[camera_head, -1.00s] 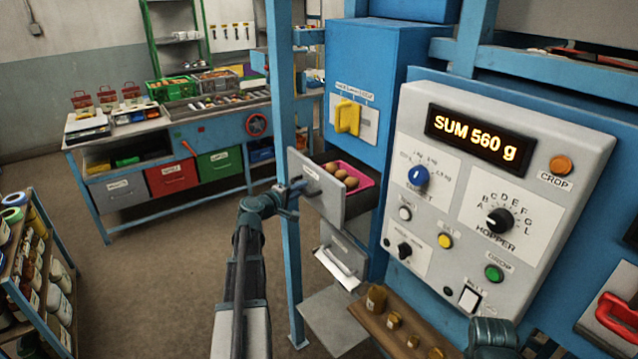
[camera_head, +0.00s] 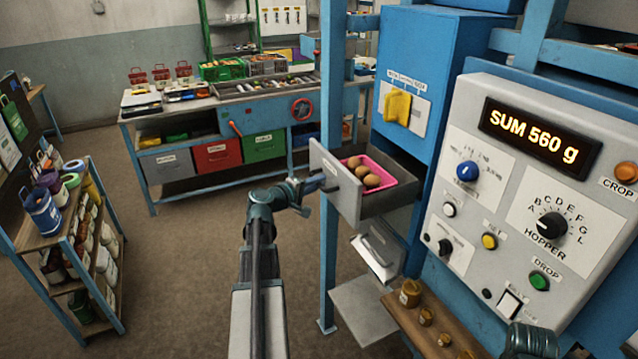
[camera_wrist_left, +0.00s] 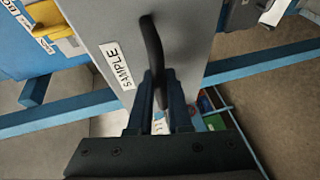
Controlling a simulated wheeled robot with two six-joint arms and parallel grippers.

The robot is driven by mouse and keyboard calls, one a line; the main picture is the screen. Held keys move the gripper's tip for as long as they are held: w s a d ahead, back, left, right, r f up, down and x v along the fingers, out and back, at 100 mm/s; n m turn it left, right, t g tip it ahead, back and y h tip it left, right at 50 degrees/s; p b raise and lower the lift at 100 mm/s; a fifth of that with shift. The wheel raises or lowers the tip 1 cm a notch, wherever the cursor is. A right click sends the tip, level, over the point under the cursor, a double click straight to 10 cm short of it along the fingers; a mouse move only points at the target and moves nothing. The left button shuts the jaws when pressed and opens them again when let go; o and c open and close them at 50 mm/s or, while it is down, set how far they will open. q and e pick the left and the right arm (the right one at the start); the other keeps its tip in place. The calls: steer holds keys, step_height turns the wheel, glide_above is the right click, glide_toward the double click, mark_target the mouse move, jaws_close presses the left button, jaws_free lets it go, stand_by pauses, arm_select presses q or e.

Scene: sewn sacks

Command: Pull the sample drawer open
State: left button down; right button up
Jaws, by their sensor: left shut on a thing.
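The grey sample drawer (camera_head: 337,187) stands well out of the blue cabinet (camera_head: 413,100) in the head view. Inside it is a pink tray (camera_head: 392,183) with several brown, egg-like things (camera_head: 371,181). My left gripper (camera_head: 314,185) is at the drawer's front, shut on its dark handle. In the left wrist view the handle (camera_wrist_left: 152,45) runs between the fingers of that gripper (camera_wrist_left: 160,82), beside the SAMPLE label (camera_wrist_left: 117,66). My right gripper's fingers do not show.
A blue post (camera_head: 328,265) stands close beside the drawer. A grey panel (camera_head: 480,120) reading SUM 560 g is at right. A tilted flap (camera_head: 376,258) and a grey plate (camera_head: 365,303) are below. Open floor lies left, before a shelf rack (camera_head: 75,250).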

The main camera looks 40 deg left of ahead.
arm_select(q)
steer(key=c, duration=0.8)
jaws_free()
steer(key=shift+c, duration=0.2)
steer(key=s+r+p, duration=0.2)
steer(key=s, duration=1.1)
steer(key=shift+s+r+p, duration=0.3)
